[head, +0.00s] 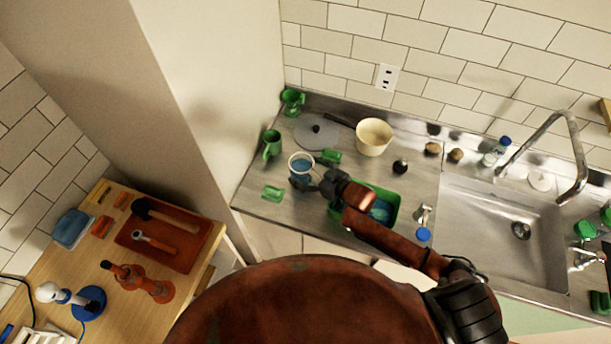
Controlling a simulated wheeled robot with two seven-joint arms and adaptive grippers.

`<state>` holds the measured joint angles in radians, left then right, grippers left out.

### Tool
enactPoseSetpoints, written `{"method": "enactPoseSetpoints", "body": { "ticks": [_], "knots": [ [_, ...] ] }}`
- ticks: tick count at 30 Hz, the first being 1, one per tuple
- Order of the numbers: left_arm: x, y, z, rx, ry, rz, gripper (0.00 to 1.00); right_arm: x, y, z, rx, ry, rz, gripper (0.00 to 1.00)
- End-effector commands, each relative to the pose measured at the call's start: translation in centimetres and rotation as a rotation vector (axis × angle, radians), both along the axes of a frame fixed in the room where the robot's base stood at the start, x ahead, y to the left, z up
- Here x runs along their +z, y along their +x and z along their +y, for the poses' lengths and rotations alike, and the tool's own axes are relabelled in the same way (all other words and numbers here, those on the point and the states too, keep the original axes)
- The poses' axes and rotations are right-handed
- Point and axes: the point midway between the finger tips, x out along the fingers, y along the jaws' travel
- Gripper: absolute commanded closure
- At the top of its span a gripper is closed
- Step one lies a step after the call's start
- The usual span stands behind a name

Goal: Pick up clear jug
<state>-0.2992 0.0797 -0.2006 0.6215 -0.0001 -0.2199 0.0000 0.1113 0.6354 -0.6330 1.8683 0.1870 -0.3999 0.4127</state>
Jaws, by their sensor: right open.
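A small round vessel with a pale rim and a bluish inside (301,162), which looks like the clear jug, stands upright on the steel counter left of the middle. My right gripper (308,184) is open right at its near side, with dark fingers close to its wall. I cannot tell whether they touch it. The fingers hide the lower part of the vessel. My left gripper is not in view.
A green tub (391,199) lies partly under my right arm. A cream pot (374,137), a grey lid (317,132) and a green mug (272,144) stand nearby. A sink (480,240) is right; a wooden table (75,230) with tools is left.

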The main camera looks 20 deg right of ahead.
Motion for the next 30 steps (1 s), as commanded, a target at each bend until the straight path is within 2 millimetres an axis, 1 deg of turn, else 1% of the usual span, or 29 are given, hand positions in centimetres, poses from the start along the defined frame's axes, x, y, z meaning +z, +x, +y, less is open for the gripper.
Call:
{"method": "enactPoseSetpoints", "body": {
  "ticks": [5,30],
  "knots": [
    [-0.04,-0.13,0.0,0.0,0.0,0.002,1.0,-0.07,0.0,0.05,0.001,0.0,0.001,0.18],
    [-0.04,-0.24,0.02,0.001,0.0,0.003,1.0,-0.05,-0.01,0.06,0.001,-0.001,0.001,0.76]
  ]
}}
